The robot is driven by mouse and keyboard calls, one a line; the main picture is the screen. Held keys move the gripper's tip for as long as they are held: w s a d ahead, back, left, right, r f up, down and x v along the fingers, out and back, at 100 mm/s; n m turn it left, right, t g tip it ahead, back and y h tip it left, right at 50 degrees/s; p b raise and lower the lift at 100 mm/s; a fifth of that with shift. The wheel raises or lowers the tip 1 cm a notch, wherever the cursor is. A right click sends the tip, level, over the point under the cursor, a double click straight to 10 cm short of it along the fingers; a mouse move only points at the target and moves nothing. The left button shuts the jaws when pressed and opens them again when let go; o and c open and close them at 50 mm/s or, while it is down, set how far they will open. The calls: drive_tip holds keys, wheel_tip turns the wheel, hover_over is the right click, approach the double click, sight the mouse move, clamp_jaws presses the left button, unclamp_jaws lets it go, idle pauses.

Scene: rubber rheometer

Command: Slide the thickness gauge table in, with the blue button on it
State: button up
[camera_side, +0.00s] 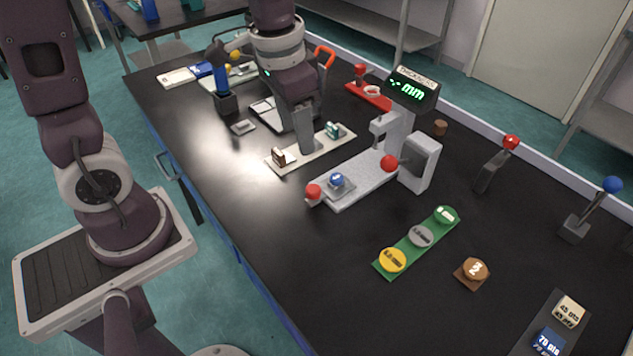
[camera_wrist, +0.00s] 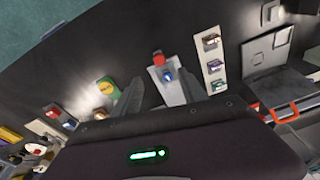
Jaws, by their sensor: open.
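The thickness gauge (camera_side: 420,165) stands mid-bench in the side view, with a lit green display reading "-.- mm". Its pale grey table (camera_side: 352,180) extends out toward the lower left, with a red knob (camera_side: 313,191) at its outer end. The blue button (camera_side: 337,180) sits on a small grey piece on the table, near that knob. In the wrist view the red knob (camera_wrist: 158,59) and blue button (camera_wrist: 167,76) appear between the spread fingers of my gripper (camera_wrist: 153,88). My gripper (camera_side: 306,135) is open and empty, behind the table in the side view; its exact height is unclear.
A pale strip (camera_side: 310,151) with small blocks lies just behind the gauge table. A green strip (camera_side: 409,246) with round discs and a brown hexagonal piece (camera_side: 472,273) lie in front. Red-knobbed (camera_side: 495,165) and blue-knobbed (camera_side: 591,210) levers stand at right. The front-left bench is clear.

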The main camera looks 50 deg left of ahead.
drive_tip(key=g, duration=0.2)
hover_over(315, 188)
drive_tip(key=shift+m, duration=0.4)
wheel_tip(315, 188, down, 8)
drive_tip(key=shift+r, duration=0.1)
wheel_tip(315, 188, down, 7)
drive_tip(key=shift+f, duration=0.1)
clamp_jaws()
idle(0.5)
